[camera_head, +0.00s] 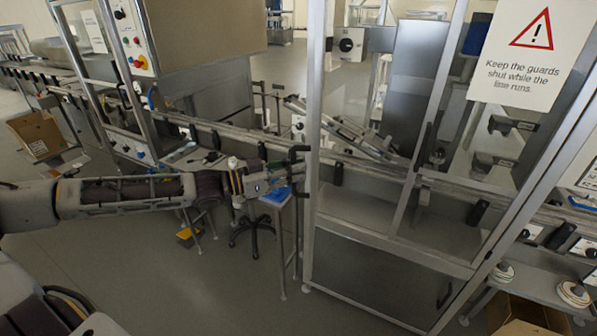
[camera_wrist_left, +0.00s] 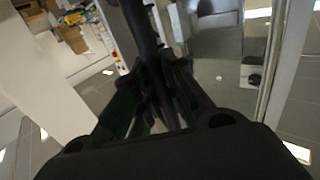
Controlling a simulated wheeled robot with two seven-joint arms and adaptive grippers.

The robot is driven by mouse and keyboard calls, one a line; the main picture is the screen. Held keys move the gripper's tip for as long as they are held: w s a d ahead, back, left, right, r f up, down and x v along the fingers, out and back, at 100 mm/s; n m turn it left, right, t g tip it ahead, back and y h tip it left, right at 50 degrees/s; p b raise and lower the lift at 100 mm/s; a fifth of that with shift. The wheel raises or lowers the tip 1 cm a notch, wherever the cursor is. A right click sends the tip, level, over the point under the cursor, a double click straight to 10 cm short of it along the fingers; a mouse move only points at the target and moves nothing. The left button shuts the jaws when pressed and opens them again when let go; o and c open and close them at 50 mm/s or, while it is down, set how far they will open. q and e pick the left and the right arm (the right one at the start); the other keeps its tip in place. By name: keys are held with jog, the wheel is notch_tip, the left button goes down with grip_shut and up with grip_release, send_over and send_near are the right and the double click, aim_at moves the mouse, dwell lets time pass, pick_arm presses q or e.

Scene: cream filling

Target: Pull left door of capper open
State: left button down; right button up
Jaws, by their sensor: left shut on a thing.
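The capper is the tall metal-framed machine with clear panels at centre right in the head view. Its left door shows a grey metal upright (camera_head: 315,90) along its left side. A dark door handle (camera_head: 299,150) sits at that upright, and it shows as a dark bar in the left wrist view (camera_wrist_left: 139,28). My left gripper (camera_head: 296,172) reaches in from the left and is shut on the handle; its dark fingers (camera_wrist_left: 158,95) close around the bar in the wrist view. I cannot tell whether the door is ajar. My right gripper is not in view.
A conveyor (camera_head: 225,130) runs from the left into the capper. A warning sign (camera_head: 533,50) hangs at the right. Open floor (camera_head: 165,290) lies in front.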

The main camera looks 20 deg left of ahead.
pick_arm(q)
jog(key=a+m+g+h+b, duration=0.2)
jog(key=a+g+b, duration=0.1)
jog(key=a, duration=0.5)
jog(key=shift+s+a+f+m+g+h, duration=0.2)
jog(key=shift+s+f+m+g+h, duration=0.1)
jog(key=shift+s+m, duration=0.1)
dwell(0.8)
dwell(0.4)
jog(key=c, duration=1.7)
grip_release()
jog(key=shift+c, duration=0.2)
jog(key=shift+a+r, duration=0.15)
jog(key=shift+r, duration=0.05)
jog(key=shift+a, duration=0.1)
